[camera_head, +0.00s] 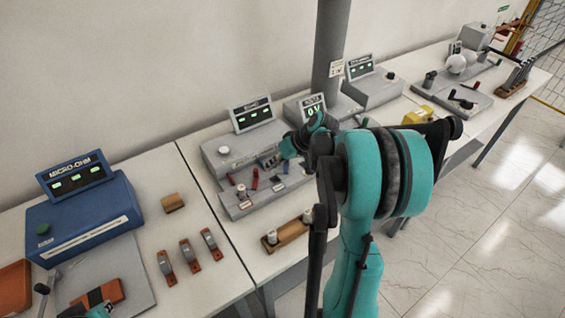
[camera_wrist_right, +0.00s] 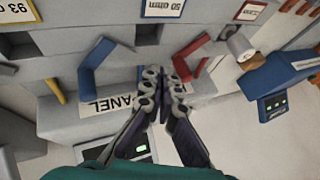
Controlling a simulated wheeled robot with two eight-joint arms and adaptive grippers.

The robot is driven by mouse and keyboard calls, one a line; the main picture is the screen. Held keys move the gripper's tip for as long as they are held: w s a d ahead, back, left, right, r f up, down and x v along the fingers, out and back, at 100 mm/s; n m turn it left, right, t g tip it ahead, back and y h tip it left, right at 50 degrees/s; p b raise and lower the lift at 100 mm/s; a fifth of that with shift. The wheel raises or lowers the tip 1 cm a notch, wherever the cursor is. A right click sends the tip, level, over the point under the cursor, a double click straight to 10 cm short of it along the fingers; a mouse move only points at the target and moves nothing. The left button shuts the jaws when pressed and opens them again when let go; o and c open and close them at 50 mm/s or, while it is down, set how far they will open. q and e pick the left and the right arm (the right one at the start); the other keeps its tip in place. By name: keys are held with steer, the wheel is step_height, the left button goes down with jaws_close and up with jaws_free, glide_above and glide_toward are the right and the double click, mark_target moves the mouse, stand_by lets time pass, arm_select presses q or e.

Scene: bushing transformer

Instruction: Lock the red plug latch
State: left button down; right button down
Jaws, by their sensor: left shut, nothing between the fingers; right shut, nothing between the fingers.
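The red plug latch (camera_wrist_right: 190,52) is a bent red lever on the grey panel in the right wrist view, right of my gripper tips. In the head view it looks like the small red piece (camera_head: 255,180) on the grey bench unit. My right gripper (camera_wrist_right: 166,80) is shut and empty, its tips just left of the red lever and close to it; contact cannot be told. A blue bent latch (camera_wrist_right: 98,62) stands left of the tips. In the head view my right gripper (camera_head: 287,152) is over this unit, partly hidden by its wrist. My left gripper (camera_head: 88,309) is shut, barely showing at the bottom left edge.
A white cylinder (camera_wrist_right: 240,46) stands right of the red lever. A "50 ohm" label (camera_wrist_right: 164,8) is on the panel. A blue micro-ohm box (camera_head: 80,217) stands left; several metal clamps (camera_head: 188,255) lie beside it. A wooden block with posts (camera_head: 285,236) is at the front edge.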

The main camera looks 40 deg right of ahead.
mark_target(260, 175)
steer(key=shift+w+a, duration=0.2)
steer(key=shift+a, duration=0.5)
steer(key=shift+w+a+n+g+y, duration=0.2)
steer(key=shift+w+n+g+y, duration=0.3)
steer(key=shift+n, duration=0.5)
steer(key=shift+w+a+n+g+y, duration=0.3)
steer(key=shift+w+n+g+y, duration=0.15)
steer(key=shift+n, duration=0.65)
steer(key=shift+w+a, duration=0.6)
steer(key=shift+w, duration=0.1)
steer(key=shift+s, duration=0.15)
steer(key=shift+s+d, duration=0.2)
steer(key=shift+s, duration=0.5)
steer(key=shift+w+r, duration=0.1)
steer(key=shift+w, duration=0.05)
